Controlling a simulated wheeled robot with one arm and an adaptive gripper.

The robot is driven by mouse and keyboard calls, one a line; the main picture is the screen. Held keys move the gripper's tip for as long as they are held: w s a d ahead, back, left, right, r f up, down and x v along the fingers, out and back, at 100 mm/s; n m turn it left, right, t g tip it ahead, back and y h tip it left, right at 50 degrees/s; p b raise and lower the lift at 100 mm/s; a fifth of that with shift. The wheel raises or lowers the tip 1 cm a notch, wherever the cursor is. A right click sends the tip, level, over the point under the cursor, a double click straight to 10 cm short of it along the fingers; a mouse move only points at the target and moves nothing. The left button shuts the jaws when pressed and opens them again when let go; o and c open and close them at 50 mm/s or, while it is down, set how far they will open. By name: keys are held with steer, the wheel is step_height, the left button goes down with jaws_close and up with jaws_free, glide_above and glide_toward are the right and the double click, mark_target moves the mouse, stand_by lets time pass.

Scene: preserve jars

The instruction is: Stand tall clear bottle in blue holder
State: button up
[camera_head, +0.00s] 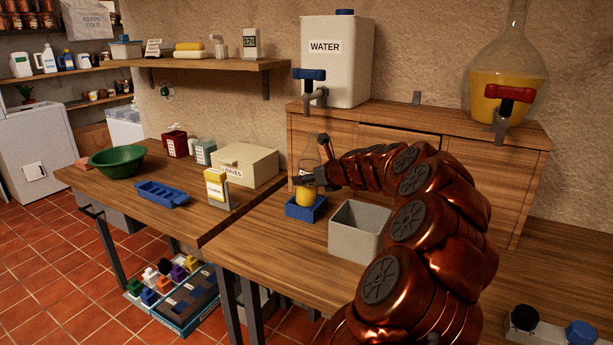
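A tall clear bottle (309,159) with orange-yellow liquid in its lower part stands roughly upright. Its lower end is at the blue holder (306,213), a small square box on the wooden table, and appears to be inside it. The holder's front wall may hide the bottle's base. My gripper (308,180) reaches in from the right at the bottle's mid-height. A dark finger crosses in front of the bottle. The far finger is largely hidden, so I cannot tell whether the gripper is closed on the glass.
An open grey bin (358,231) stands just right of the holder, close to my arm. A cream box (244,165) and a yellow-white carton (217,188) are to the left, with a blue tray (162,194) farther left. A white water container (337,62) with a tap stands above, behind.

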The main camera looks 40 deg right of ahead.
steer(key=g+p, duration=0.1)
steer(key=p, duration=0.2)
steer(key=shift+w+r, duration=0.35)
steer(key=shift+w, duration=0.05)
steer(key=shift+d+g+p, duration=0.1)
steer(key=shift+g+p, duration=0.2)
steer(key=shift+p, duration=0.1)
steer(key=shift+w+f, duration=0.1)
steer(key=shift+f, duration=0.05)
step_height(320, 180, down, 3)
steer(key=b, duration=0.3)
steer(key=o, duration=1.8)
